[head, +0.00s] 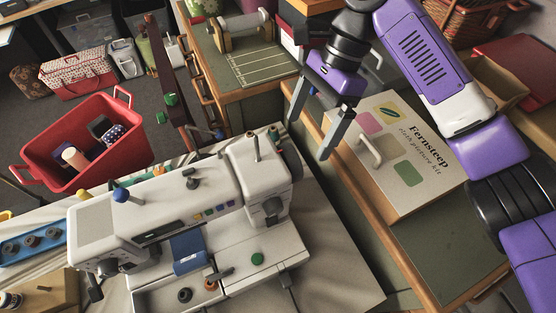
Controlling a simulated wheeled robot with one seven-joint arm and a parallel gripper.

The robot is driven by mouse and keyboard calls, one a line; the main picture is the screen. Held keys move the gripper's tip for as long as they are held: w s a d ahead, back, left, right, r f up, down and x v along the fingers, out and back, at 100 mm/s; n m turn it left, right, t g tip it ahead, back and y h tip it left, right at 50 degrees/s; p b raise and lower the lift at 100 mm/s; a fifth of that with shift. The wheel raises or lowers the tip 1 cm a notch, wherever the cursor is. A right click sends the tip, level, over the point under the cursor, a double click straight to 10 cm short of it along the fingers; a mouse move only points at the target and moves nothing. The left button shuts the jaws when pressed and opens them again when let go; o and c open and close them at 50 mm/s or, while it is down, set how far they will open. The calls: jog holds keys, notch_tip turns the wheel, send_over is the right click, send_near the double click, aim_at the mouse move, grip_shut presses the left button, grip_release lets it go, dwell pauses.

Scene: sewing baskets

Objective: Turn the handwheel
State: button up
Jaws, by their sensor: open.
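The handwheel (272,207) is a dark round knob at the right end of the white sewing machine (165,218). The machine stands on a light cloth-covered table. My gripper (308,138) is above and to the right of the handwheel, pointing down and open, with its two grey fingers apart. Nothing shows between the fingers. The fingers are clear of the machine in the picture. The far side of the handwheel is hidden from this view.
A white box marked Fernsteep (400,155) lies right of my gripper. A red basket (62,160) with spools and other items is at left. A blue tray (32,243) lies at lower left. A thread stand (165,70) rises behind the machine.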

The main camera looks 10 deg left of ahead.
aim_at(295, 156)
jog(key=shift+a+b+x, duration=0.2)
jog(key=shift+b+x, duration=0.15)
jog(key=shift+x, duration=3.6)
jog(key=c, duration=1.4)
jog(key=shift+r+p, duration=0.15)
jog(key=shift+p, duration=0.15)
jog(key=shift+s+r+p, duration=0.1)
jog(key=shift+r+p, duration=0.05)
jog(key=shift+p, duration=0.7)
